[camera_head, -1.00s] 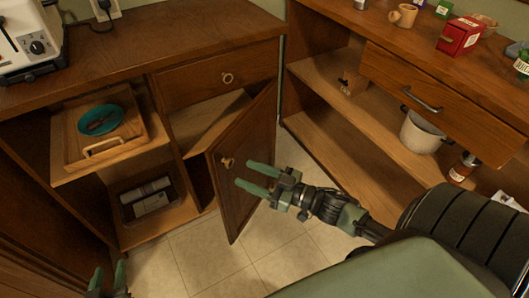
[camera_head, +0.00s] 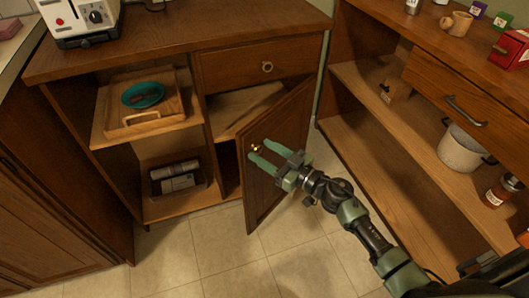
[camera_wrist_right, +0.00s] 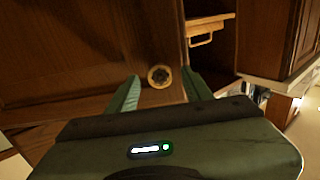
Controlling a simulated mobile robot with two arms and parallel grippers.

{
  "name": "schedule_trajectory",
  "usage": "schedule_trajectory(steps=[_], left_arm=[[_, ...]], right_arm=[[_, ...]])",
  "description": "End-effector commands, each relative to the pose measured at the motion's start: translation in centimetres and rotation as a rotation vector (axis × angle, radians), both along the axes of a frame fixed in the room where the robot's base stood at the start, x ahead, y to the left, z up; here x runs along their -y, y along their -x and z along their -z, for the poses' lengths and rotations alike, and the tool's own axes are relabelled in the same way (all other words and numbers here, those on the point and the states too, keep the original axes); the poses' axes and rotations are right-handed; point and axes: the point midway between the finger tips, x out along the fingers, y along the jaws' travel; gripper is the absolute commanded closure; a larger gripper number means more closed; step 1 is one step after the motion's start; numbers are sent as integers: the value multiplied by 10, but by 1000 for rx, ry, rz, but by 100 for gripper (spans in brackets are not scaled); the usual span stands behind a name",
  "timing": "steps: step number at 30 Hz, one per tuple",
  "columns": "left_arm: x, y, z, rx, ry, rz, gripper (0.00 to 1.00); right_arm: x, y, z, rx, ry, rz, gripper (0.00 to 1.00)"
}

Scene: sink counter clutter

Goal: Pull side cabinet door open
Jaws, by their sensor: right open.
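The side cabinet door (camera_head: 283,178) is brown wood and stands partly open, swung out from the cabinet below a small drawer. Its round brass knob (camera_head: 256,148) is near the upper left edge of the door. My right gripper (camera_head: 258,150) is open at the knob, with its green fingers pointing at the door. In the right wrist view, the knob (camera_wrist_right: 160,76) lies between the two spread fingertips, with a gap visible on each side. Whether the fingertips reach past the knob is hard to tell. My left gripper is not in view.
An open shelf left of the door holds a wooden tray (camera_head: 165,118) with a teal plate (camera_head: 143,95), and a dark bin (camera_head: 180,180) below. Another shelf unit with a white pot (camera_head: 460,150) stands at right. The tiled floor (camera_head: 235,258) before the door is clear.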

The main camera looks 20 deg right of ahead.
Motion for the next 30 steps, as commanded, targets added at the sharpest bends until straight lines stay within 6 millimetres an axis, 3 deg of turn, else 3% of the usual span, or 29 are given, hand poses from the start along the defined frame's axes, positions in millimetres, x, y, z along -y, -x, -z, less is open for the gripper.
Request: schedule_trajectory(steps=[9,15,30], left_arm=[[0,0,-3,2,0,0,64],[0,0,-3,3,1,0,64],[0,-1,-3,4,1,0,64]], right_arm=[[-2,-4,0,-1,1,0,50],[-2,-3,0,0,0,0,100],[-2,-4,0,1,1,1,100]])
